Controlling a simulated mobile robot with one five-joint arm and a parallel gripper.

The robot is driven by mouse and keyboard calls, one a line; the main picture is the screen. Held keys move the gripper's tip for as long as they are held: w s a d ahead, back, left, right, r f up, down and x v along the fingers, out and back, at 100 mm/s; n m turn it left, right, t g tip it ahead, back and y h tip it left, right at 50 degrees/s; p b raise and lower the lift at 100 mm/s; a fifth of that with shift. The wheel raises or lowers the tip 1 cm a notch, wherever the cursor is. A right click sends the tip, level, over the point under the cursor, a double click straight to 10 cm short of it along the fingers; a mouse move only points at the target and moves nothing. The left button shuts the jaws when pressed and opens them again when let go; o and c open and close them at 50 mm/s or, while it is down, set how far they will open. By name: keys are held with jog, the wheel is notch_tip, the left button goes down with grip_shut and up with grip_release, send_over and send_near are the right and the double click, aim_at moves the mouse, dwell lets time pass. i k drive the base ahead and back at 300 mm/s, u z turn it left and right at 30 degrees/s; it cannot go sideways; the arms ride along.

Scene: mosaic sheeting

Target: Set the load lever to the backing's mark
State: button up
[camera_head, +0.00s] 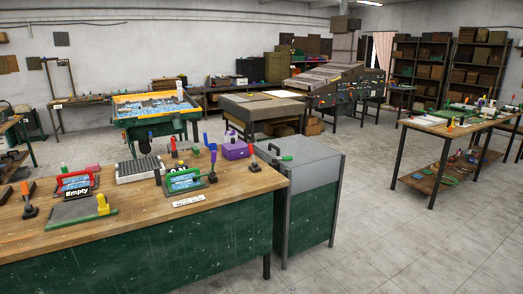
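I cannot tell for sure which piece is the load lever. Upright levers with dark bases stand on the wooden workbench (150,218): an orange-topped one (27,205) at the left and another (253,160) near the right end. A small black sign reading "Empty" (77,193) stands by a red frame with a green handle. A green-handled frame (186,180) stands mid-bench, with a white label (188,201) in front of it. The backing and its mark are too small to make out. My gripper is not in view.
A grey plate with a yellow block (102,204), a gridded tray (140,168) and a purple box (236,150) crowd the bench. A grey-topped cabinet (308,172) stands at its right end. Open tiled floor (390,235) lies between it and the right-hand table (440,127).

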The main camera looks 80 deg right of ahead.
aim_at(254, 165)
jog(key=z, duration=1.85)
jog(key=i, duration=1)
